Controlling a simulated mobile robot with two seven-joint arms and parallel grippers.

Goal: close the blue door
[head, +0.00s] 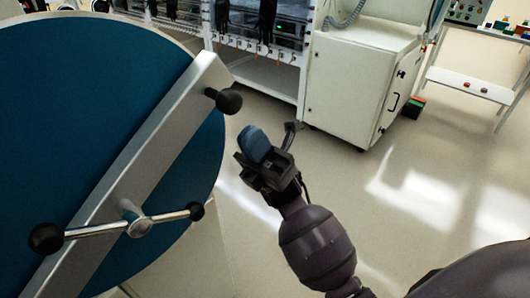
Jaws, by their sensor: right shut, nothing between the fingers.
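The blue door (62,100) is a large round disc with a pale rim, filling the left side of the head view and cut off by the picture's edge. A broad silver bar (135,150) runs slantwise across it, with a black knob (229,101) at its upper end. A chrome cross handle (137,219) with black ball ends sits on the bar. My right gripper (262,150) is shut and empty, to the right of the door's edge and below the upper knob, with a visible gap. My left gripper is out of view.
A white cabinet (362,85) stands on the floor behind my right gripper. A glovebox with hanging black gloves (258,20) is at the top. A table (470,83) with small items is at the upper right. The pale floor (420,180) on the right is clear.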

